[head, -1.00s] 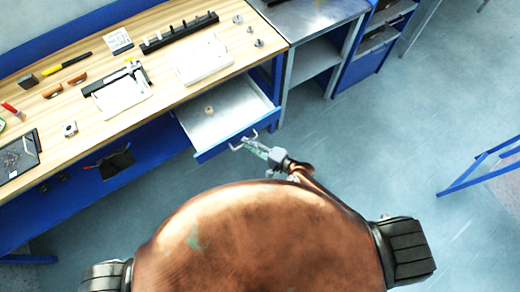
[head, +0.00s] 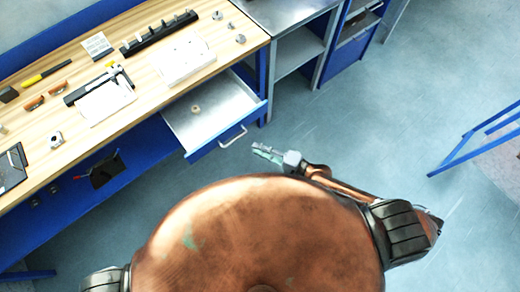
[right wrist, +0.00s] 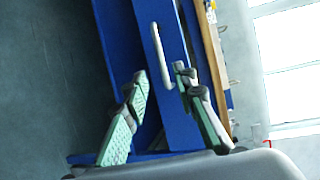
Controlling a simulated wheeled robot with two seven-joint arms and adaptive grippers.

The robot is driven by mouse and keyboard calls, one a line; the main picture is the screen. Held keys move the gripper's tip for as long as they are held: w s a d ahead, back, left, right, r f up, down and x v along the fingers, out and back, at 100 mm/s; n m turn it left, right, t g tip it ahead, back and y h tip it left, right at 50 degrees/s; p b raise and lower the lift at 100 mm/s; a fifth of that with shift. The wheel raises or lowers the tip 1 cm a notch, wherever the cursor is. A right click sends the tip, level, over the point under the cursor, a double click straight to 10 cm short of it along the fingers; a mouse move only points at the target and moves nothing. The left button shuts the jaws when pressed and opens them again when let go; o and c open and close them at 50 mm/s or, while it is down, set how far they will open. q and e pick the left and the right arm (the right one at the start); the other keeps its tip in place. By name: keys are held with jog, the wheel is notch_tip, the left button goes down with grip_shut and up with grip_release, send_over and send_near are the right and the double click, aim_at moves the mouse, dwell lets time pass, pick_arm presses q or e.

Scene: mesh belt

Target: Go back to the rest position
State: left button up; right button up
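My right gripper (head: 264,152) is just right of and below the pulled-out drawer (head: 212,120), apart from its handle (head: 233,137). In the right wrist view the two green-padded fingers (right wrist: 158,82) stand spread with nothing held between them. The drawer's handle (right wrist: 161,55) shows beyond them against the blue front. The drawer stands open with a small round tan part (head: 196,109) inside. My left gripper is not in view.
The wooden workbench (head: 130,122) carries a white box (head: 183,60), a black rack (head: 160,34) and small tools. A metal-topped cabinet (head: 285,14) stands beside it. A blue frame (head: 470,140) stands at right. The floor between is clear.

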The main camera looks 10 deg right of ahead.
dwell(0.3)
jog(key=w+d+f+n+h, duration=0.1)
jog(key=d+f+h, duration=0.2)
jog(key=d+f, duration=0.45)
jog(key=w+d+f+n+h, duration=0.2)
jog(key=d+f, duration=0.3)
jog(key=f, duration=0.5)
jog(key=s+d+f+n+g+h, duration=0.1)
jog(key=s+d+f+h, duration=0.1)
jog(key=s+d+f, duration=0.4)
jog(key=s+d+f+n+g+h, duration=0.1)
jog(key=d+f+h, duration=0.15)
jog(key=f, duration=0.55)
jog(key=s+d+f+n+g+h, duration=0.1)
jog(key=s+d+f+g, duration=0.1)
jog(key=s+f, duration=0.4)
jog(key=s+d+f+n+g+h, duration=0.1)
jog(key=s+d+f+n, duration=0.2)
jog(key=s, duration=0.5)
jog(key=s+a+f+n+g, duration=0.1)
jog(key=s+f, duration=0.3)
jog(key=s, duration=0.7)
jog(key=s+a+f+g, duration=0.1)
jog(key=s+f+g, duration=0.3)
jog(key=s, duration=0.7)
jog(key=shift+a+f+n, duration=0.15)
jog(key=shift+f+n, duration=0.05)
jog(key=shift+n, duration=0.2)
